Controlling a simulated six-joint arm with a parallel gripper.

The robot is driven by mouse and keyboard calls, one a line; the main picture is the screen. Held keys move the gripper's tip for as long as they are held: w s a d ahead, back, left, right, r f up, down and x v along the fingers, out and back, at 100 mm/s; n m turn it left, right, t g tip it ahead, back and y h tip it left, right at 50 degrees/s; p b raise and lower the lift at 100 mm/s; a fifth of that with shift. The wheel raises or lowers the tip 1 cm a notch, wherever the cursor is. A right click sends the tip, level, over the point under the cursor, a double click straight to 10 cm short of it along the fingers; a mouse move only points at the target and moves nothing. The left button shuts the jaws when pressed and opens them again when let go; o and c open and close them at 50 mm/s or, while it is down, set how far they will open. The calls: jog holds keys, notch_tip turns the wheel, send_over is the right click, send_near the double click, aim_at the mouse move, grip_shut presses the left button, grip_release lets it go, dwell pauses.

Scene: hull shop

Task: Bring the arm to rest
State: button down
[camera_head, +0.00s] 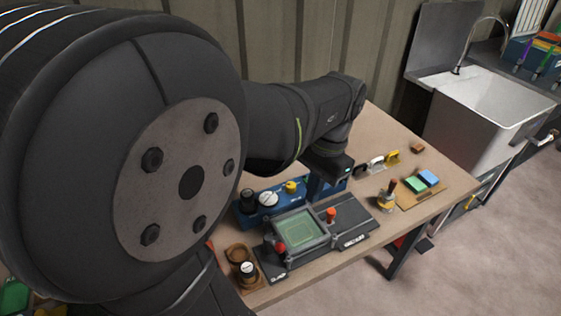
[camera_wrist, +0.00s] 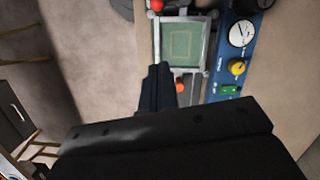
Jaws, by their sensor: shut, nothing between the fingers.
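My arm reaches from the left of the head view over the workbench (camera_head: 400,150). In that view its wrist end hangs above the back of the bench, beside the blue control panel, and I cannot make out the fingers clearly. In the wrist view my gripper (camera_wrist: 158,68) points down toward the bench with its fingers together and nothing held. The fingers appear just beside the framed fixture with a green sheet (camera_head: 298,231), which also shows in the wrist view (camera_wrist: 184,45). I cannot tell their height above it.
The blue panel (camera_head: 247,218) carries dials and a yellow knob. An orange-red knob (camera_head: 331,214) stands by the fixture. A wooden-handled stamp (camera_head: 388,196), green and blue pads (camera_head: 415,185) and small clamps (camera_head: 376,163) sit right. A sink (camera_head: 490,105) stands beyond the bench.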

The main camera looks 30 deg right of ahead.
dwell(0.4)
jog(key=w+a+x, duration=0.1)
jog(key=x, duration=1)
jog(key=w+n, duration=0.1)
jog(key=n, duration=0.2)
jog(key=w+n+g+h, duration=0.1)
jog(key=n, duration=0.3)
jog(key=w+n, duration=0.2)
jog(key=n, duration=0.1)
jog(key=shift+f+g, duration=0.25)
jog(key=shift+g, duration=0.05)
jog(key=shift+s, duration=0.1)
